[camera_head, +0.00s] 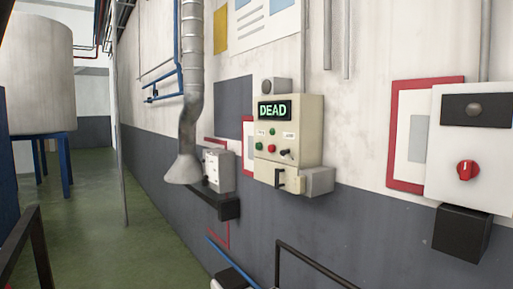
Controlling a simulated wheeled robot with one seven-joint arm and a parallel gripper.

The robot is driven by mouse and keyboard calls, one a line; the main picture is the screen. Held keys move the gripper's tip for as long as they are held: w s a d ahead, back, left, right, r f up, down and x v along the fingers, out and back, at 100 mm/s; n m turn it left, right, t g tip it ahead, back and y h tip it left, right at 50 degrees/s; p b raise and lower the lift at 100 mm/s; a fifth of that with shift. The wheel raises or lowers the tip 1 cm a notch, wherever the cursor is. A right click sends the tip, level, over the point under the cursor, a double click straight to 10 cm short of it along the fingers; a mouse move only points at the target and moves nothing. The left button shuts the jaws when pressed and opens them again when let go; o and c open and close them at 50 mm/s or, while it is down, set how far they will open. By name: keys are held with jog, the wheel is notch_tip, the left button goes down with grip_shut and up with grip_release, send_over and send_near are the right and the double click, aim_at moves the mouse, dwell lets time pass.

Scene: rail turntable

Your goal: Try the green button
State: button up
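A beige control box (312,130) is mounted on the wall near the middle of the head view. Its dark display (274,110) shows "DEAD" in green letters. Below it are two small round green spots: a lower-left green button (259,146) and an upper green button or lamp (272,131); I cannot tell which kind the upper one is. A red button (271,148) sits beside the lower green one, with a dark knob or switch (285,153) to its right. A black handle (280,179) is at the box's lower edge. My gripper is not in view.
A grey box (318,181) juts out at the control box's lower right. A white box with a red knob (467,170) hangs farther right. A duct (190,110) and a smaller white box (219,168) are to the left. Dark railings (305,262) stand in front; green floor (95,215) is open at left.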

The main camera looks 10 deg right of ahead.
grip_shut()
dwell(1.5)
